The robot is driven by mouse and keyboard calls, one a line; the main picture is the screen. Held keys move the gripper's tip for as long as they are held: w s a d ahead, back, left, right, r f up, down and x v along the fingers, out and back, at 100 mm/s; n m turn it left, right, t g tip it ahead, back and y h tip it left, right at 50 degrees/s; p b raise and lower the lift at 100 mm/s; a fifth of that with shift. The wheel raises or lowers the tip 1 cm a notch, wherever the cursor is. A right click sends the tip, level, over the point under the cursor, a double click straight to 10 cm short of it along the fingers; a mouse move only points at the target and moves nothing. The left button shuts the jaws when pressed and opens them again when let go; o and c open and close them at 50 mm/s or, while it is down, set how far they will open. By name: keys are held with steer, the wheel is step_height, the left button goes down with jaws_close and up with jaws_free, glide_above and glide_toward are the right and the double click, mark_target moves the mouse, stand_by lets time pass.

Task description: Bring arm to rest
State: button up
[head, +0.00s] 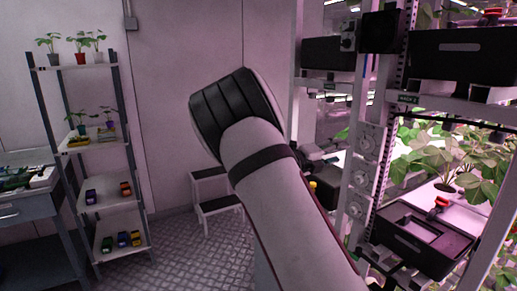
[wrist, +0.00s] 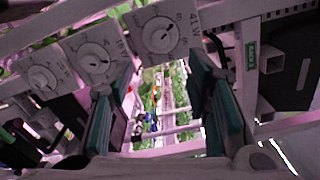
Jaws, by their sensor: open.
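My arm (head: 270,185) rises through the middle of the head view, bent at a dark-banded joint in front of the wall and the rack. My gripper (wrist: 160,110) shows in the wrist view with its two teal-padded fingers wide apart. Nothing is held between them. Beyond the gap are the rack's white bars and green leaves. The gripper cannot be made out clearly in the head view, where the arm covers part of the scene.
The berry rack (head: 362,165) with dials, dark boxes and plants stands close on the right. Dials (wrist: 160,32) also show near the fingers. A shelf (head: 113,148) with pots and toy cars stands left. A step stool (head: 218,205) is behind my arm. Floor (head: 180,250) is clear at centre-left.

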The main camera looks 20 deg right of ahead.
steer(key=s+a+f+m+g+y, duration=0.1)
steer(key=s+a+m+y, duration=0.3)
steer(key=s+m, duration=0.35)
steer(key=s+a+m+g+y, duration=0.1)
steer(key=s+a+m+y, duration=0.3)
steer(key=s+m, duration=0.35)
steer(key=s+a+r+m+t+y, duration=0.1)
steer(key=s+a+m+t+y, duration=0.1)
steer(key=s+a+m, duration=0.3)
steer(key=s+a+r+m+t+y, duration=0.1)
steer(key=s+a+m+y, duration=0.3)
steer(key=a, duration=0.8)
steer(key=s+a+r+m+t+y, duration=0.1)
steer(key=s+a+m+t+y, duration=0.2)
steer(key=s+a+m, duration=0.4)
steer(key=shift+s+a+m+y, duration=0.3)
steer(key=shift+a+m+y, duration=0.2)
steer(key=shift+a+m, duration=0.65)
